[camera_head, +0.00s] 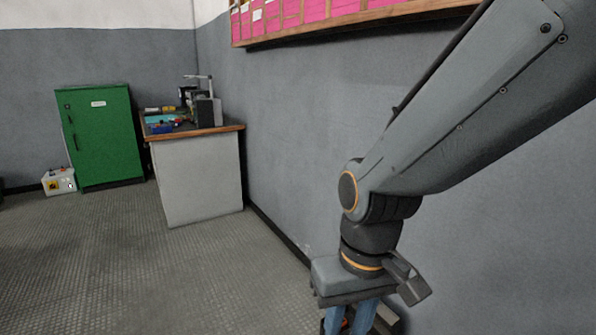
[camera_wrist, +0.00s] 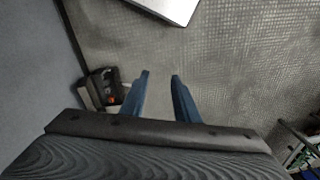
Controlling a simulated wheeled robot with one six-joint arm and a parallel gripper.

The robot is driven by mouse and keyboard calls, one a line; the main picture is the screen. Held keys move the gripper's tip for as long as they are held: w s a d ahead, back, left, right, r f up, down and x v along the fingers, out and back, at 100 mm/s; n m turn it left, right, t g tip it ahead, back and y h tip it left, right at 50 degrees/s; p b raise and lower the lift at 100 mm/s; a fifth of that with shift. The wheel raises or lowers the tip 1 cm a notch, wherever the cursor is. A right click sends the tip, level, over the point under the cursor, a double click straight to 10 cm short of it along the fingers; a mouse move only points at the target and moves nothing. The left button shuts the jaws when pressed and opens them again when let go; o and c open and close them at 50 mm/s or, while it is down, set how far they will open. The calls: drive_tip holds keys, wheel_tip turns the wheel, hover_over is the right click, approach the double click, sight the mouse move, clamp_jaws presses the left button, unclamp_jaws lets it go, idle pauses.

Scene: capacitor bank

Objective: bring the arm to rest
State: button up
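My arm reaches in from the upper right in the head view and bends at the elbow, close to the grey wall (camera_head: 310,120). My gripper (camera_head: 348,322) hangs down at the bottom of that view, with its blue fingers partly cut off by the frame edge. In the wrist view my gripper (camera_wrist: 161,76) points over the ribbed floor (camera_wrist: 225,65). Its two fingers stand apart, with only bare floor showing between them. It is open and empty.
A black device (camera_wrist: 106,86) with an orange spot sits left of the fingers, below the gripper. A workbench (camera_head: 200,178) with equipment, a green cabinet (camera_head: 98,140) and a small pale box (camera_head: 58,181) stand farther back. A pink board (camera_head: 320,12) hangs on the wall. Floor at left is clear.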

drive_tip(key=s+d+r+m+h+p, duration=0.1)
drive_tip(key=s+d+r+m+p, duration=0.1)
drive_tip(key=d+r+p, duration=1)
wheel_tip(320, 180, up, 2)
drive_tip(key=m+p, duration=0.1)
drive_tip(key=p, duration=0.5)
drive_tip(key=shift+s+r, duration=0.15)
drive_tip(key=shift+r, duration=0.1)
